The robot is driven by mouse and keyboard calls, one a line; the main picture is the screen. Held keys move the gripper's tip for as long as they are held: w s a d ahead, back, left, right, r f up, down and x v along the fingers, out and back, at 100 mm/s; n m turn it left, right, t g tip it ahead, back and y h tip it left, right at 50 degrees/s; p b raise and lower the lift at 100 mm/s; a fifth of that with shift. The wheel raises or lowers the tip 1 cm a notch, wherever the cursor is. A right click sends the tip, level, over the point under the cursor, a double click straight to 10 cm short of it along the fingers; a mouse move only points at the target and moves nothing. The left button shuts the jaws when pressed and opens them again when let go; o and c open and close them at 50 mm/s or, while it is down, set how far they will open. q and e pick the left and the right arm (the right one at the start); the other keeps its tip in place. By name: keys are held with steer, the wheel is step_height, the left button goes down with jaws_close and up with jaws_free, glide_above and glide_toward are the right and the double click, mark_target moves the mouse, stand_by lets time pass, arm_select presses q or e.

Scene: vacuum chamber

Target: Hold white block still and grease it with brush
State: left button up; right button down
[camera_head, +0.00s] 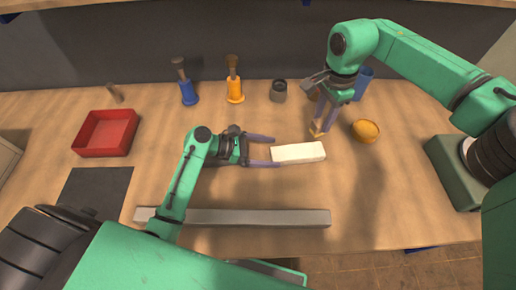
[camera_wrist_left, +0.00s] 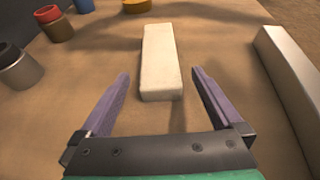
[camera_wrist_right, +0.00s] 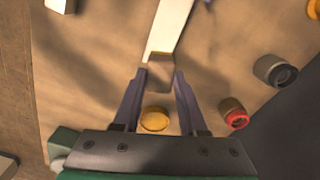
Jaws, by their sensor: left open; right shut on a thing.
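The white block (camera_head: 298,152) lies flat on the table in the middle. It also shows in the left wrist view (camera_wrist_left: 160,62), and partly in the right wrist view (camera_wrist_right: 169,25). My left gripper (camera_head: 264,152) is open at the block's left end. In the left wrist view its fingers (camera_wrist_left: 160,75) are on either side of the block's near end, with gaps. My right gripper (camera_head: 324,115) is shut on a small brown piece, seemingly the brush (camera_head: 318,129), just beyond the block's right end. In the right wrist view the brush (camera_wrist_right: 160,72) is between the fingertips; much of it is hidden.
A yellow round bowl (camera_head: 365,130) is right of my right gripper. Blue (camera_head: 188,92) and orange (camera_head: 235,90) holders with brushes, a grey cup (camera_head: 278,91) and a blue cup (camera_head: 363,84) stand behind. A red tray (camera_head: 106,134) is left; a long grey bar (camera_head: 255,218) lies in front.

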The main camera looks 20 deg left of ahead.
mark_target(292, 154)
arm_select(q)
steer(key=x, duration=0.8)
steer(key=shift+f, duration=0.1)
jaws_close()
